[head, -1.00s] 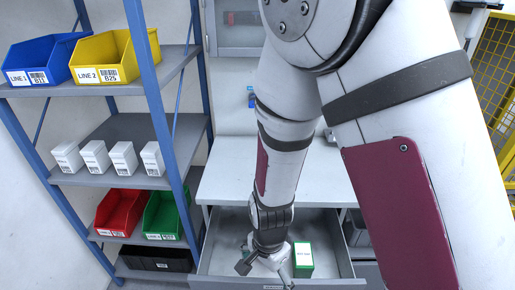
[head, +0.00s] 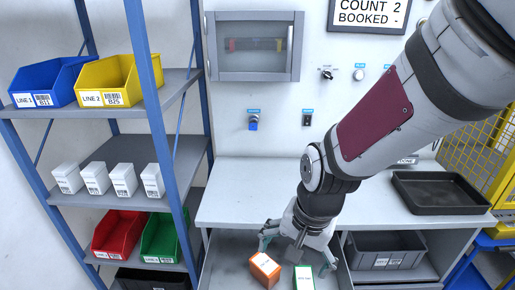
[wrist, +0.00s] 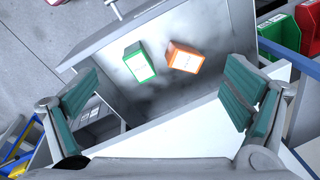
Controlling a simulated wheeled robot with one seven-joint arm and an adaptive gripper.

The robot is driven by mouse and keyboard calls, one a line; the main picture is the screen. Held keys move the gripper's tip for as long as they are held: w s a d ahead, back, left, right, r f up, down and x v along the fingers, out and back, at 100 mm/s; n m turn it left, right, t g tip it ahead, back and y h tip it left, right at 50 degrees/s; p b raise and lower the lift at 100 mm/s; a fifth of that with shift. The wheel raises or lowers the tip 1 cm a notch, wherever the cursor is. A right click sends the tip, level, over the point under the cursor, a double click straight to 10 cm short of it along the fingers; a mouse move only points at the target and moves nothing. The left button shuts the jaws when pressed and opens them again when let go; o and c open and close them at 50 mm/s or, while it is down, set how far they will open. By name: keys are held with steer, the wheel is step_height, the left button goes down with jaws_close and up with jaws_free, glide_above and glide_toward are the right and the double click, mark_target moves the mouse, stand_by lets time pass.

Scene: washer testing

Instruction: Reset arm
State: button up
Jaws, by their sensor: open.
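My gripper (head: 297,244) is open and empty, held above the open drawer (head: 222,262) at the front of the workbench. Its two teal-padded fingers are spread wide in the wrist view (wrist: 158,110). An orange box (head: 264,269) and a green box with a white label (head: 304,278) lie in the drawer, apart from the fingers. In the wrist view the green box (wrist: 139,63) and the orange box (wrist: 184,58) lie side by side on the drawer floor, between and beyond the fingertips.
A shelf rack on the left holds a blue bin (head: 45,82), a yellow bin (head: 105,82), several white boxes (head: 122,180), a red bin (head: 118,233) and a green bin (head: 163,240). A black tray (head: 440,193) sits on the worktop's right. A grey crate (head: 386,250) stands below. The worktop's left part (head: 240,200) is clear.

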steer(key=s+d+r+n+t, duration=0.1)
steer(key=s+d+r+n, duration=0.1)
steer(key=s+d+r, duration=0.4)
steer(key=s+d+r+n+t+h, duration=0.1)
steer(key=s+d+r+n+t, duration=0.1)
steer(key=s+d+r, duration=0.4)
steer(key=shift+r+n, duration=0.8)
steer(key=shift+r, duration=1.2)
